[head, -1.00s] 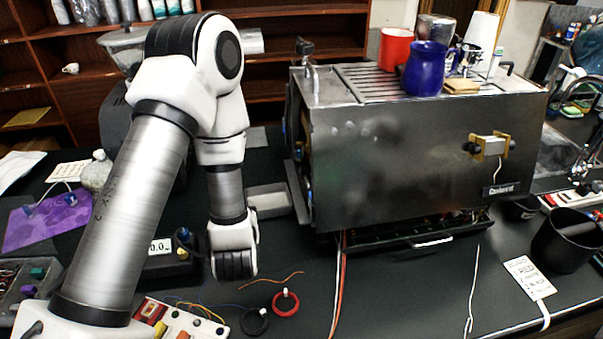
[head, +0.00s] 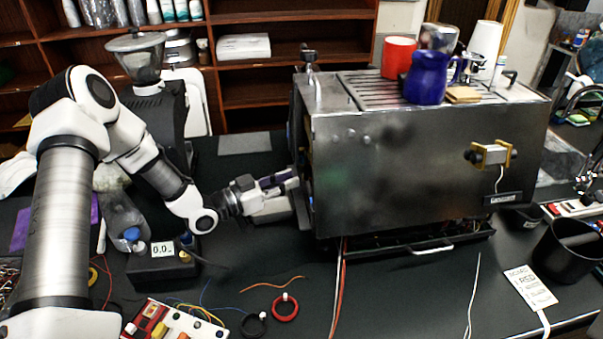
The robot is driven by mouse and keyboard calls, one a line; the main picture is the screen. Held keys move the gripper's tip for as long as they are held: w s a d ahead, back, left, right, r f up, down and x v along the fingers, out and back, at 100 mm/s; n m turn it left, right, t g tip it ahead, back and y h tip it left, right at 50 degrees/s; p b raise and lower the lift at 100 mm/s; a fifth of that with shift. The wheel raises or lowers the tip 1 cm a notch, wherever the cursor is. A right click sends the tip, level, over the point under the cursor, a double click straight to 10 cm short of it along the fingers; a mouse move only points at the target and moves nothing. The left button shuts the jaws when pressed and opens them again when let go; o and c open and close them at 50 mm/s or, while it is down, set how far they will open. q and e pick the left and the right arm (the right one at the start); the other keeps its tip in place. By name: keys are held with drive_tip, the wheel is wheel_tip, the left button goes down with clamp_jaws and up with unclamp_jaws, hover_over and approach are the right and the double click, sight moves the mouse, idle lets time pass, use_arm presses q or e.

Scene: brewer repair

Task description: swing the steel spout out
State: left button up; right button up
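The steel brewer (head: 420,170) stands on the dark bench with its broad side facing me. My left gripper (head: 284,194) is at the brewer's left end, low down and pointing right, close to the upright metal edge there. Whether it touches the metal is unclear, and its finger gap cannot be made out. I cannot clearly pick out the steel spout. A short steel tube with a dark knob (head: 309,57) rises from the brewer's top left corner. The brewer's left end face is mostly turned away from me. My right gripper is not in view.
A blue jug (head: 427,79) and a red cup (head: 398,57) stand on top of the brewer. Wires and rings lie in front. A black bin (head: 568,248) stands at the right.

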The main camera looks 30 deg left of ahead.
sight(308, 180)
use_arm(q)
drive_tip(key=x, duration=0.4)
drive_tip(key=shift+w+d+f+p, duration=0.1)
drive_tip(key=shift+w+p, duration=0.2)
drive_tip(key=shift+w, duration=0.1)
clamp_jaws()
